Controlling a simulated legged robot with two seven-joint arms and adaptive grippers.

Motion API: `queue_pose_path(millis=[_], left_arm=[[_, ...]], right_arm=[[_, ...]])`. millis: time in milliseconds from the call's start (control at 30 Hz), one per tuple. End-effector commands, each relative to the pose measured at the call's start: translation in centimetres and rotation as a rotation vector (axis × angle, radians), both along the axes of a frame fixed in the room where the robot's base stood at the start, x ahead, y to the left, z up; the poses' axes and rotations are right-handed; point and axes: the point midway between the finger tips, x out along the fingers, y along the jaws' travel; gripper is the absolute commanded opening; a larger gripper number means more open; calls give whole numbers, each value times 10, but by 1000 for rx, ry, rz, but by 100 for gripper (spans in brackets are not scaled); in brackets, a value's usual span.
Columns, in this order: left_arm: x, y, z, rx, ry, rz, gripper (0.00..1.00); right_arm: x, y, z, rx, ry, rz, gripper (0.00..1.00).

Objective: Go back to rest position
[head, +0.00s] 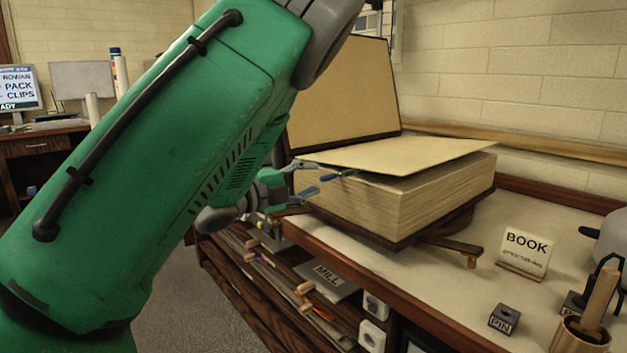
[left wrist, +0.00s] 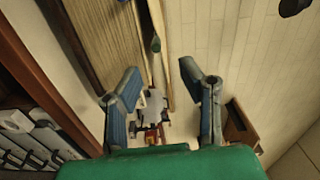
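My left arm comes in from the left in the head view, and its gripper (head: 309,179) is at the left side of a thick book block (head: 437,203). In the left wrist view the two blue fingers of this gripper (left wrist: 160,74) stand wide apart with nothing held between them. The book's top board (head: 400,154) is raised a little at the near left. A small dark blue-green tip (head: 343,174) sticks out under that board, just beyond the fingers; it also shows in the left wrist view (left wrist: 155,45). My right gripper is not in view.
The bench (head: 395,268) carries a BOOK sign (head: 525,251), a PIN block (head: 504,319) and a cup with a wooden handle (head: 580,336) at right. A tan panel (head: 340,95) stands behind the book. Shelves with a MILL label (head: 327,276) are below. Floor is clear at lower left.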

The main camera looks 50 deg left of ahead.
Motion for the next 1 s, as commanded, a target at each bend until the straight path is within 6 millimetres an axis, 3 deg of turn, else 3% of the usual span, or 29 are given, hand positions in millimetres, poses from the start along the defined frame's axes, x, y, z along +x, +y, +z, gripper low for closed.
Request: queue_pose_path(millis=[367,467,567,733,867,1000], left_arm=[[0,0,-1,-2,2,1,34],[3,-3,-15,-38,36,13,34],[6,-11,-55,-144,131,58,34],[-11,-41,-171,-437,408,225,34],[-54,-74,-256,-654,631,400,34],[-121,-117,-329,-846,864,617,34]], right_arm=[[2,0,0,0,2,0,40],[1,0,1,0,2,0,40],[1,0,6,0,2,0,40],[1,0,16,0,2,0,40],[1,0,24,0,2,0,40],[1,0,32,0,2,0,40]])
